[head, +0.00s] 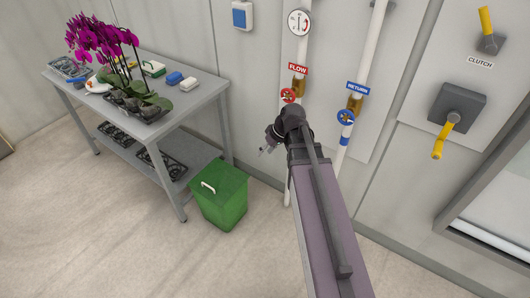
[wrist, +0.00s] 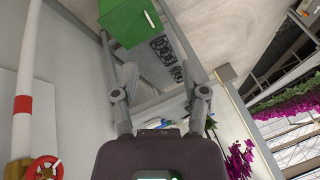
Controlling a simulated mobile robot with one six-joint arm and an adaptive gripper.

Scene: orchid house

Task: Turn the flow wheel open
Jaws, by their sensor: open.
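The flow wheel (head: 289,96) is a small red handwheel on a white wall pipe, below a red FLOW label (head: 298,69) and a brass valve body (head: 300,86). In the wrist view, the red wheel (wrist: 43,169) is at the lower left edge, partly cut off and outside the jaws. My gripper (head: 266,149) is just below and left of the wheel in the head view, apart from it and pointing down-left. In the wrist view its two fingers (wrist: 163,82) are spread with nothing between them.
A blue RETURN wheel (head: 346,117) sits on the pipe to the right. A round gauge (head: 299,23) is above. A grey bench (head: 203,98) with orchids stands left, a green bin (head: 222,199) in front of it. A CLUTCH lever (head: 486,21) and yellow crank (head: 443,137) are at right.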

